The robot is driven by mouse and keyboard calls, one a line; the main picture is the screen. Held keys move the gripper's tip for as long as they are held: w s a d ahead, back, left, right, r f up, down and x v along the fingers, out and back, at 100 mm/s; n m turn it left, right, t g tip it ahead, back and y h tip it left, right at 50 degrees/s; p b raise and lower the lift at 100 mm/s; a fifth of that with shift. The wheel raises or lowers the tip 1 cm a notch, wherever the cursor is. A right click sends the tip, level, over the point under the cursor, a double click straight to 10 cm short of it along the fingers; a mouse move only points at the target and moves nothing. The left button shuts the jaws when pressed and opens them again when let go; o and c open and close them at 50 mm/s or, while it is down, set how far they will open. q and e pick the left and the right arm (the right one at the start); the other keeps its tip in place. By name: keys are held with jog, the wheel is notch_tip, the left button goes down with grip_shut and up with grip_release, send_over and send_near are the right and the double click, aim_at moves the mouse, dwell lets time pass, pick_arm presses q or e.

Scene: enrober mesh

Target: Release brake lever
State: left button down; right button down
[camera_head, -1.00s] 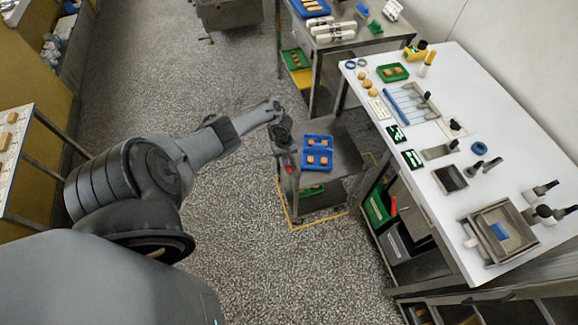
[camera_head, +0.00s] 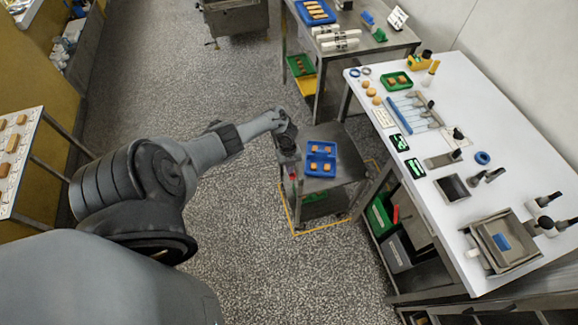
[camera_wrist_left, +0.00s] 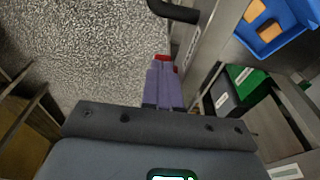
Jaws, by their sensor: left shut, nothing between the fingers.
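A steel cart (camera_head: 338,139) stands on the floor, with a blue tray (camera_head: 320,149) of brown pieces on its top. A small red part (camera_head: 292,177), which looks like the brake lever, is at the cart's left end, below the top. In the left wrist view the red part (camera_wrist_left: 161,58) shows just past the fingertips, mostly hidden by them. My left gripper (camera_head: 290,164) points down beside the cart's left edge. In the left wrist view its fingers (camera_wrist_left: 165,72) are together with nothing between them. I cannot tell whether they touch the red part. My right gripper is out of view.
A black cart handle (camera_wrist_left: 175,10) is close ahead of the fingers in the left wrist view. A yellow outline (camera_head: 318,230) marks the floor around the cart. A white worktable (camera_head: 455,110) with tools is to the right. Open floor (camera_head: 245,235) lies left of the cart.

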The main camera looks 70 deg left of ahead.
pick_arm(q)
jog(key=shift+d+r, duration=0.2)
jog(key=a+r+p, duration=0.1)
jog(key=a+r, duration=0.6)
jog(key=r, duration=0.5)
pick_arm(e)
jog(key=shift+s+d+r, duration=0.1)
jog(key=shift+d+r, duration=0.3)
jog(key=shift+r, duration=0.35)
pick_arm(q)
jog(key=shift+w, duration=0.1)
